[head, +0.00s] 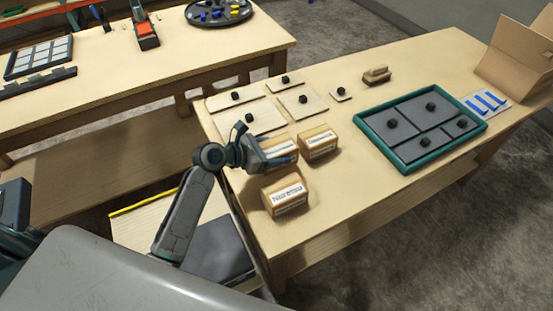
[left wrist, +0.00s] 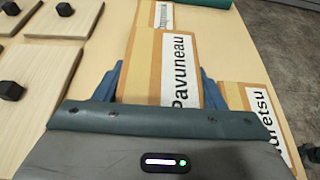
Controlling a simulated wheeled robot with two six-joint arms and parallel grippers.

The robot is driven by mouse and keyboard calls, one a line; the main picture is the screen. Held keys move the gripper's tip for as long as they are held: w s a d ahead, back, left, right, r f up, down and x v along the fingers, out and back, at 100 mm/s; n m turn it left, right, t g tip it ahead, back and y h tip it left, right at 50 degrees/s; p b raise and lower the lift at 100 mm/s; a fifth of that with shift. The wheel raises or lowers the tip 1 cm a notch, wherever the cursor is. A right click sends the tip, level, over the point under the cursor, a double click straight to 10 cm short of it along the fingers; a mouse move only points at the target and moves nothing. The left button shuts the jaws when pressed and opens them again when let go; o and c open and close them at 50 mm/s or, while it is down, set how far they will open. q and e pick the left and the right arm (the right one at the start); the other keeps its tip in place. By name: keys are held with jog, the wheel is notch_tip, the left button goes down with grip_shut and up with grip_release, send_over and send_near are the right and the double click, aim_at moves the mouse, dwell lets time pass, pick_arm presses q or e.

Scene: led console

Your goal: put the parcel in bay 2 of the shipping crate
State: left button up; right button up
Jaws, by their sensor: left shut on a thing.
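My left gripper (head: 280,155) is shut on a tan parcel (head: 279,142) at the near left part of the table. In the left wrist view the parcel (left wrist: 182,65) lies between the blue fingers (left wrist: 160,85), its white label reading "Pavuneau". I cannot tell whether it is clear of the table. A second labelled parcel (head: 318,142) stands just right of it, and a third (head: 287,195) stands nearer the front edge, its label partly seen in the left wrist view (left wrist: 262,115). An open cardboard box (head: 515,58) stands at the right end; I see no bay numbers. My right gripper is not in view.
A teal-rimmed tray (head: 410,168) with grey knobbed panels lies right of the parcels. Knobbed wooden boards (head: 247,109) lie behind them. A small wooden block (head: 376,76) and a white card with blue strips (head: 486,104) lie farther back. Another table (head: 190,62) stands behind.

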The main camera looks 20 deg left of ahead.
pick_arm(q)
notch_tip(320, 180, down, 4)
jog(key=shift+a+r, duration=0.15)
jog(key=shift+r, duration=0.1)
jog(key=shift+f, duration=0.3)
jog(key=o, duration=1.2)
jog(key=shift+f, duration=0.1)
jog(key=shift+c, duration=0.2)
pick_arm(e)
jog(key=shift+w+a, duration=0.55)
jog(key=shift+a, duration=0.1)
